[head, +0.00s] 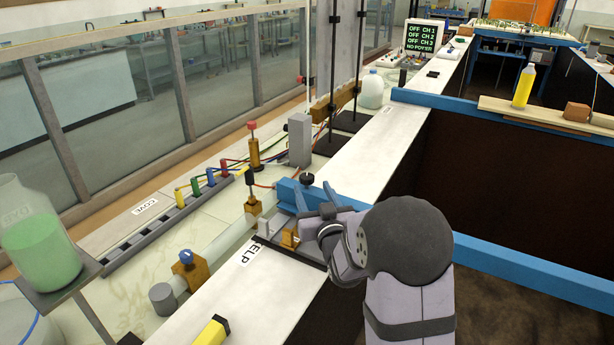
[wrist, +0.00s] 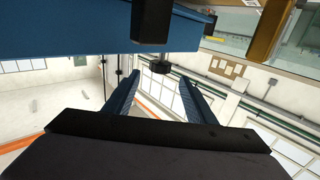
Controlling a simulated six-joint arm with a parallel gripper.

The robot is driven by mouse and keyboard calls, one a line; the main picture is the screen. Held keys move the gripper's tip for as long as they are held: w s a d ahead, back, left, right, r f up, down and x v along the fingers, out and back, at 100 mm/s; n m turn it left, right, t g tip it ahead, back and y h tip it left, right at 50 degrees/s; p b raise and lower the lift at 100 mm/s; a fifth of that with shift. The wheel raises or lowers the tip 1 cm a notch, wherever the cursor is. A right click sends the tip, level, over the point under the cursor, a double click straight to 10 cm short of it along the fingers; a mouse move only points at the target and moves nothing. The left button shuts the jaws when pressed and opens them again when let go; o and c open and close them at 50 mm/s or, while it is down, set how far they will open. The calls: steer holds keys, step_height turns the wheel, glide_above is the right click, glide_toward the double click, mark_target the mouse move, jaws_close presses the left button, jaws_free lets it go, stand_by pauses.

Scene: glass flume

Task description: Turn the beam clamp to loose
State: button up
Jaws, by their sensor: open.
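A small black round knob (head: 307,178), which looks like the beam clamp's knob, stands at the blue beam (head: 289,194). My gripper (head: 315,194) is beside it, with two blue fingers apart and nothing between them in the head view. In the wrist view a dark knob (wrist: 160,67) shows just beyond the fingertips (wrist: 160,78), roughly centred between them and apart from both. The blue beam (wrist: 70,30) fills the upper left there. I cannot tell which way the clamp is turned; my gripper and wrist hide part of the area below it.
Brass fittings, one with a black knob (head: 250,177) and one with a red knob (head: 252,127), stand left of the beam. A grey block (head: 300,138) and hoses are behind. A tilted glass jar of green liquid (head: 38,238) stands at left. The white ledge (head: 240,300) is mostly clear.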

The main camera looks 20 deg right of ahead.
mark_target(309, 181)
steer(key=shift+w+d+p, duration=0.15)
steer(key=shift+w+p, duration=1.25)
steer(key=shift+w, duration=2.3)
steer(key=c, duration=1)
